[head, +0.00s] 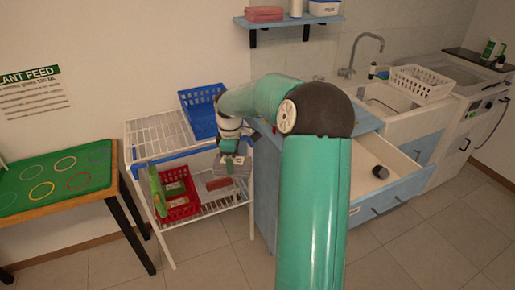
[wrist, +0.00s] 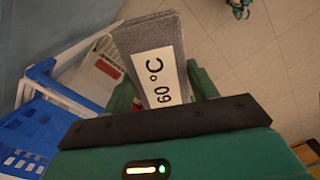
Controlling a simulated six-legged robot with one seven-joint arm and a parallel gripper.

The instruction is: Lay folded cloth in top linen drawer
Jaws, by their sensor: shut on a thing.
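My gripper (head: 231,150) is shut on a grey folded cloth (head: 236,165), beside the white wire rack. In the wrist view the cloth (wrist: 145,35) sticks out between the green fingers (wrist: 163,88) and bears a white label reading "60 °C". A drawer (head: 400,188) with a blue front stands pulled out of the blue cabinet, to the right of my arm. A small dark object (head: 380,171) lies inside it, and the rest of its visible floor is bare. My arm hides the drawer's left part. The cloth is well apart from the drawer.
The wire rack (head: 160,137) holds a blue basket (head: 203,112) on top and a red basket (head: 177,195) below. A table with a green top (head: 60,185) stands at left. The sink counter (head: 400,118) carries a white basket (head: 421,82). Floor (head: 440,250) is clear at right.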

